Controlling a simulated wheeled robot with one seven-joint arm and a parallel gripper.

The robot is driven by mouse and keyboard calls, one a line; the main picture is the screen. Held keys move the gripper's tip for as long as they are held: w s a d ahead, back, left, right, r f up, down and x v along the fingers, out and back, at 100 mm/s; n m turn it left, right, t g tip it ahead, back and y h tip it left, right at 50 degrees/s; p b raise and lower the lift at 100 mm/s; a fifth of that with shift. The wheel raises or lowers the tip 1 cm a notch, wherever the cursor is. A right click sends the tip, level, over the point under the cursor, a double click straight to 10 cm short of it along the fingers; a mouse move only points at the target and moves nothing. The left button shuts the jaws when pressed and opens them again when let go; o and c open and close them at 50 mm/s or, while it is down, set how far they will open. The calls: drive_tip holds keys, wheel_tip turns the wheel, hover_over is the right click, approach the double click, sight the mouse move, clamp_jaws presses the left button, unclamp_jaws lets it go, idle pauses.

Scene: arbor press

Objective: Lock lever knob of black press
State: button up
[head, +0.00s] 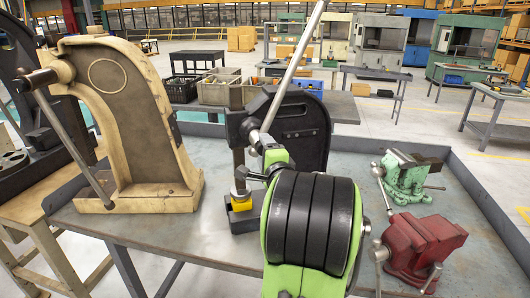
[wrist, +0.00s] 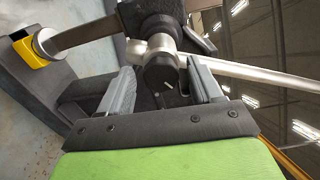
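The black press (head: 303,130) stands on the grey table in the middle of the head view. Its long silver lever (head: 292,65) slants up to the right; it also crosses the right of the wrist view (wrist: 255,77). In the wrist view the dark lock knob (wrist: 160,72) sits at the lever's silver hub (wrist: 160,38). My gripper (wrist: 160,75) is open, with one grey finger on each side of the knob and gaps visible between. In the head view my green arm partly covers the press, and my gripper (head: 262,152) is at the hub; the knob cannot be made out there.
A beige press (head: 135,125) stands to the left. A green vise (head: 405,178) and a red vise (head: 422,247) sit on the table (head: 205,240) to the right. A yellow block (head: 240,203) is under the black press's ram. Crates (head: 220,90) stand behind.

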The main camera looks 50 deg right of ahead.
drive_tip(key=b+v, duration=0.4)
drive_tip(key=v, duration=1.1)
drive_tip(key=shift+s+a, duration=0.25)
drive_tip(key=shift+s, duration=0.05)
